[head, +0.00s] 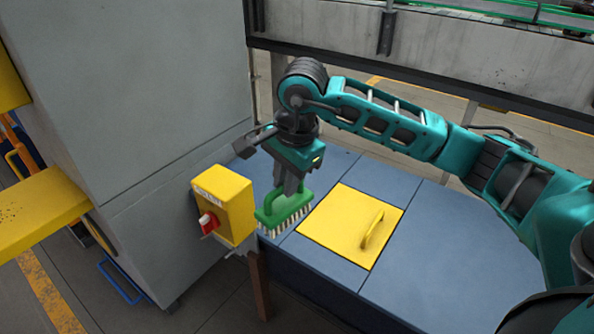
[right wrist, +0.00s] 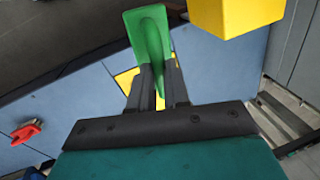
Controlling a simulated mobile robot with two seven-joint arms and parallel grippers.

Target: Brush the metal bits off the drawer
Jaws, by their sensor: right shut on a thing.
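My right gripper (head: 287,190) is shut on the handle of a green brush (head: 284,212) with pale bristles pointing down. The brush is at the left end of the blue bench, left of the yellow panel. The right wrist view shows the green brush (right wrist: 148,35) between the fingers of my right gripper (right wrist: 158,72). The yellow drawer panel (head: 335,225) with a yellow handle (head: 373,230) is set in the blue top; part of it shows behind the fingers in the wrist view. I cannot make out any metal bits. My left gripper is not in view.
A yellow switch box (head: 232,205) with a red knob (head: 208,221) stands on a brown post (head: 259,285), close left of the brush. A grey cabinet (head: 130,90) rises at the left. The blue bench top (head: 415,245) is clear right of the panel.

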